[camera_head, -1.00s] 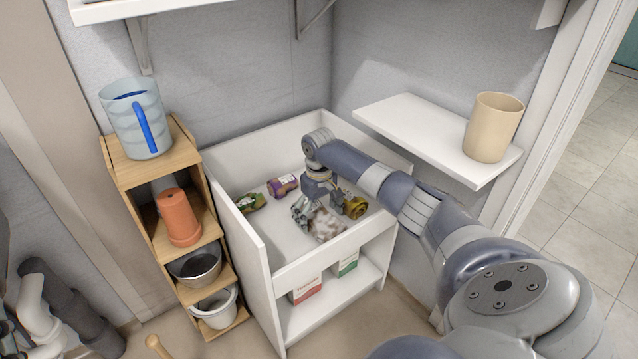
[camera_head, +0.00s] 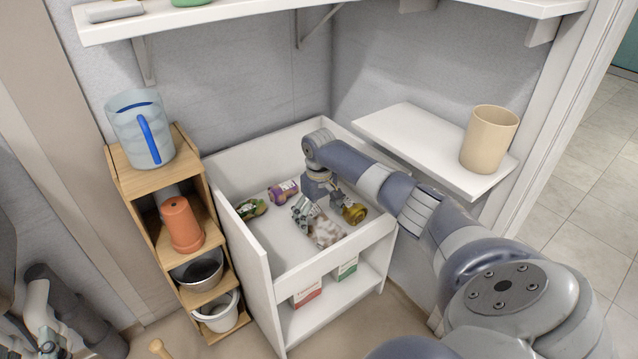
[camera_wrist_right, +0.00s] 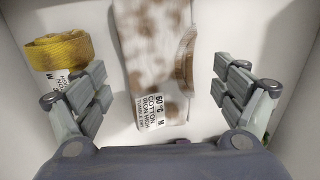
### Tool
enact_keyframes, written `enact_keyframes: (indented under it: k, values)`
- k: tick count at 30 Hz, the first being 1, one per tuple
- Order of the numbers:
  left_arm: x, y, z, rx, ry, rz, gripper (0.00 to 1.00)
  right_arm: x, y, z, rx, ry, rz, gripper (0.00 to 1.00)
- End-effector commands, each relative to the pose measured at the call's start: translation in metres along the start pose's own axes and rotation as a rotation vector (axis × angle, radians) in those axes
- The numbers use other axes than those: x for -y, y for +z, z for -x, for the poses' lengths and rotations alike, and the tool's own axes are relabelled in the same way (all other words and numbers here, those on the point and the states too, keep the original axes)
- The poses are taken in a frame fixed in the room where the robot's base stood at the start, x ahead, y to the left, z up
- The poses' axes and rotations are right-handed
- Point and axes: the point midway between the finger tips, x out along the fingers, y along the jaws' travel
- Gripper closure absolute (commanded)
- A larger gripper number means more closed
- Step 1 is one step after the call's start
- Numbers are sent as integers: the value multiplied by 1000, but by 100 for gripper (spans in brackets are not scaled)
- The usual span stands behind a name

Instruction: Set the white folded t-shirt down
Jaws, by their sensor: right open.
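The folded t-shirt (camera_head: 326,232) is white with brown blotches and lies in the white open-topped bin, near its front wall. In the right wrist view the t-shirt (camera_wrist_right: 150,55) lies flat on the bin floor with a printed care label facing up. My right gripper (camera_head: 308,211) hangs over the bin just above the shirt. In the wrist view its fingers (camera_wrist_right: 161,84) are spread wide on either side of the shirt, with clear gaps. My left gripper is not in view.
A yellow rolled item (camera_head: 354,213) lies right of the shirt; a purple item (camera_head: 284,192) and a green one (camera_head: 251,210) lie farther back. The bin walls (camera_head: 257,249) stand around them. A wooden rack (camera_head: 133,184) stands left, and a shelf with a beige cup (camera_head: 489,140) right.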

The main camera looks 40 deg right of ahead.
Motion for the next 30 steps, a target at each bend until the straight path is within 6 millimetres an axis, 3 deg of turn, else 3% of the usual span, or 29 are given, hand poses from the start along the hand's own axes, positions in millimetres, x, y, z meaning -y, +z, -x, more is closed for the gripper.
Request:
enact_keyframes:
  k: [14, 23, 30]
  values:
    - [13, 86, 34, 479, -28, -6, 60, 0, 0, 19, 0, -1, 0, 10]
    - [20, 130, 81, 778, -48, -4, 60, 0, 0, 30, 0, -1, 0, 10]
    - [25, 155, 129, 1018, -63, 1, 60, 0, 0, 38, 0, -1, 0, 10]
